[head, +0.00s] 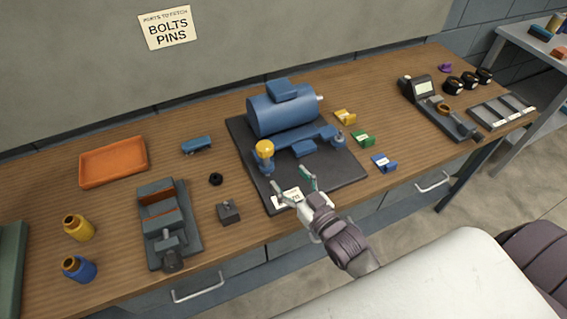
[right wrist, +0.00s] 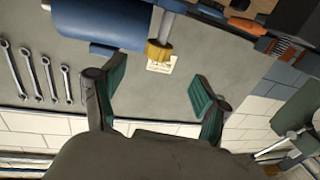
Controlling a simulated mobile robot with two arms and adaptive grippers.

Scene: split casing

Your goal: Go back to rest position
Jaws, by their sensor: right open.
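My right gripper (head: 294,184) is open and empty. In the head view it is over the front edge of the dark mat (head: 333,181), near a small white label (head: 289,197). In the right wrist view its two green-padded fingers (right wrist: 158,92) are spread wide with nothing between them. A blue motor-like casing (head: 282,110) stands on the mat beyond the gripper; its blue body also shows in the right wrist view (right wrist: 105,22). A yellow-capped part (head: 264,150) stands at the mat's left side, apart from the gripper. My left gripper is not in view.
A scale-like device (head: 437,105) and grey tray (head: 501,113) are far right.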

